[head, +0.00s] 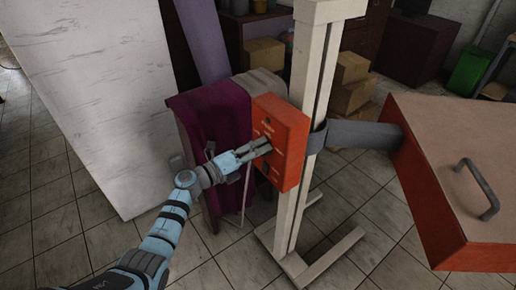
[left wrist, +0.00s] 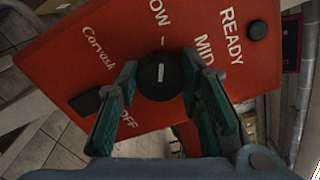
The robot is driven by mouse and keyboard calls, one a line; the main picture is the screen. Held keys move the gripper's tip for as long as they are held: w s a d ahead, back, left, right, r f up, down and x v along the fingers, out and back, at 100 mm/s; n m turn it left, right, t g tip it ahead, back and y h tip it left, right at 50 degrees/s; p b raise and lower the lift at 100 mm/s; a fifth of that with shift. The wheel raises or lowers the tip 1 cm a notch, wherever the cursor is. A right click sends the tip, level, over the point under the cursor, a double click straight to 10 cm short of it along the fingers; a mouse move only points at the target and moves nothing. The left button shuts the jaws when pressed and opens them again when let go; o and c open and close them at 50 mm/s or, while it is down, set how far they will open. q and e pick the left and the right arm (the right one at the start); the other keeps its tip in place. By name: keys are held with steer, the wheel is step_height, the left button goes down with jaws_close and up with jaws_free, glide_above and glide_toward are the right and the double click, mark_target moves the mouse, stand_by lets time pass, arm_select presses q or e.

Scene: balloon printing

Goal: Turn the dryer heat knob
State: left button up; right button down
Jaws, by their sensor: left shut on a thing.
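The dryer's orange control box (head: 282,128) is fixed to a pale upright post in the head view. It fills much of the left wrist view (left wrist: 90,55), with the words OFF, LOW, MID and READY. The round black heat knob (left wrist: 160,76) has a white mark that points up the picture, toward the tick by LOW. My left gripper (head: 262,148) reaches the box's face from the left. In the left wrist view its teal-padded fingers (left wrist: 160,90) are shut on the knob, one on each side. In the head view the fingers hide the knob. My right gripper is not in view.
A grey arm joins the post (head: 303,130) to a large orange dryer hood (head: 450,190) with a handle at right. A purple cloth (head: 215,135) hangs behind my gripper. A white panel (head: 95,90) stands at left. A black button (left wrist: 257,30) sits by READY.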

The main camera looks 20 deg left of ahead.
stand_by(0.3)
arm_select(q)
steer(key=o, duration=1.2)
steer(key=shift+c, duration=0.2)
steer(key=v, duration=1.2)
